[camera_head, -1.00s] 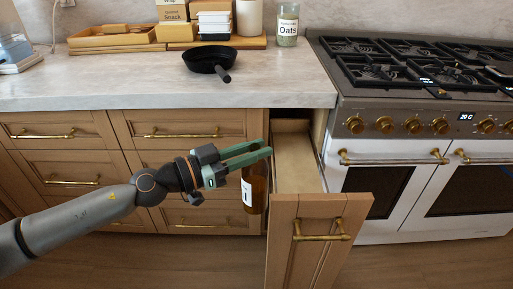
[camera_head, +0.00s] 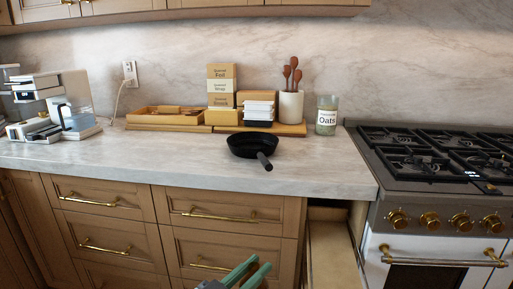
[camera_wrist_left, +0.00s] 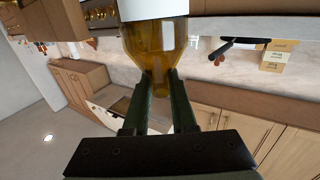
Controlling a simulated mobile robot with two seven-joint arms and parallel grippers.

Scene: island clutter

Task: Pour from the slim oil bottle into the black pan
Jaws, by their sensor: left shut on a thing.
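The black pan (camera_head: 251,146) sits on the pale countertop, its handle pointing toward the front edge. The pan also shows dark in the left wrist view (camera_wrist_left: 238,44). My left gripper (camera_head: 254,270) is at the bottom of the head view, low in front of the drawers and below the counter top. In the left wrist view its fingers (camera_wrist_left: 158,88) are shut on the neck of the amber oil bottle (camera_wrist_left: 155,45), which has a white label. My right gripper is not in view.
An open drawer (camera_head: 333,255) stands out beside the stove (camera_head: 440,160). Behind the pan are stacked boxes (camera_head: 222,85), a utensil crock (camera_head: 291,106) and an oats jar (camera_head: 327,115). A coffee machine (camera_head: 45,105) stands at left. Countertop left of the pan is clear.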

